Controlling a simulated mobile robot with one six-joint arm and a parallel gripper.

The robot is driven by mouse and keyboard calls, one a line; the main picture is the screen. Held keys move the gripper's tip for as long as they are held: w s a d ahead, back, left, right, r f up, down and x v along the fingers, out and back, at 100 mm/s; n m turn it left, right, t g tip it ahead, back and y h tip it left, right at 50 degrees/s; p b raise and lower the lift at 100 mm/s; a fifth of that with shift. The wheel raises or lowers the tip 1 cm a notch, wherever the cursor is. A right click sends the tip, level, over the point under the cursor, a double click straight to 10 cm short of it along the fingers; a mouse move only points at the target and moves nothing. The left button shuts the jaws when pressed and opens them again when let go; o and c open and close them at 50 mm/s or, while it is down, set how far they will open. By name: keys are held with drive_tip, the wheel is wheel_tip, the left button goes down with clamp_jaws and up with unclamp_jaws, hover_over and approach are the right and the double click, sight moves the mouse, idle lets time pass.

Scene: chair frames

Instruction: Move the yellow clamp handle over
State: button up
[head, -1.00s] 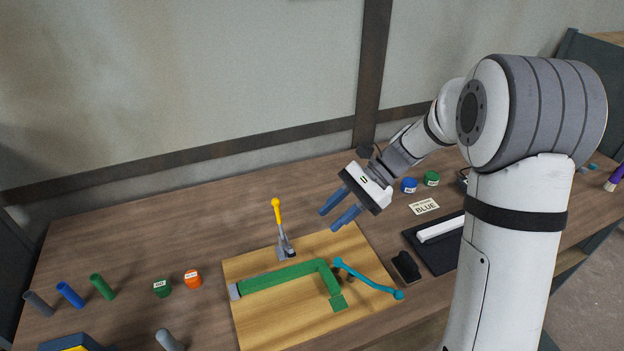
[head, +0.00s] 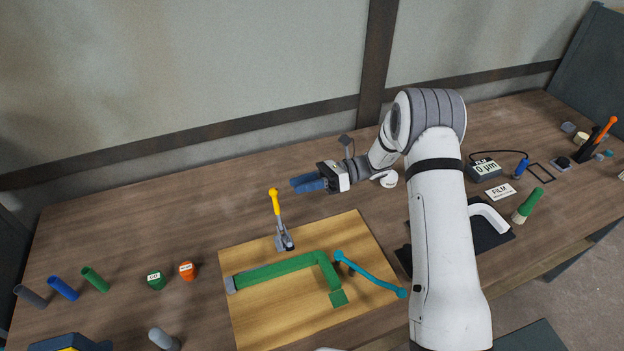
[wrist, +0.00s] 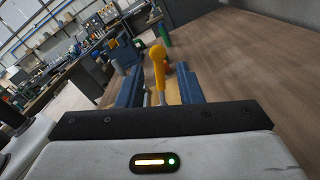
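The yellow clamp handle (head: 274,201) stands upright on its grey metal toggle clamp (head: 284,240), at the back edge of the wooden board (head: 350,232). My gripper (head: 293,184) points left in the head view, its blue fingers just to the right of the handle's top and seemingly apart from it. In the wrist view the yellow handle (wrist: 158,68) shows upright ahead, in line with the gap between the two blue fingers (wrist: 158,92). The fingers are spread with nothing held. The handle's lower part is partly hidden in the wrist view.
A green angled frame part (head: 285,270) lies on the board, with a teal bar (head: 370,273) beside it. An orange cup (head: 187,271), a green cup (head: 155,281) and several tubes stand at the left. The bench behind the handle is clear.

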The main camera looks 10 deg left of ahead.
drive_tip(key=x, duration=0.5)
drive_tip(key=shift+s+a, duration=0.15)
drive_tip(key=shift+a, duration=0.1)
drive_tip(key=c, duration=0.5)
drive_tip(key=shift+s+d+r+n, duration=0.1)
drive_tip(key=shift+s+d+n, duration=0.25)
drive_tip(key=shift+s+n, duration=0.4)
drive_tip(key=shift+s+d+r+n, duration=0.1)
drive_tip(key=shift+s+d+n, duration=0.3)
drive_tip(key=shift+s+n, duration=0.35)
drive_tip(key=shift+s+d+r+n, duration=0.1)
drive_tip(key=shift+s+d+n, duration=0.35)
drive_tip(key=shift+n, duration=0.45)
drive_tip(key=o, duration=0.8)
drive_tip(key=shift+s, duration=0.1)
drive_tip(key=shift+o, duration=0.2)
drive_tip(key=shift+r, duration=0.1)
drive_tip(key=v, duration=0.7)
drive_tip(key=shift+w+d, duration=0.25)
drive_tip(key=shift+d, duration=0.05)
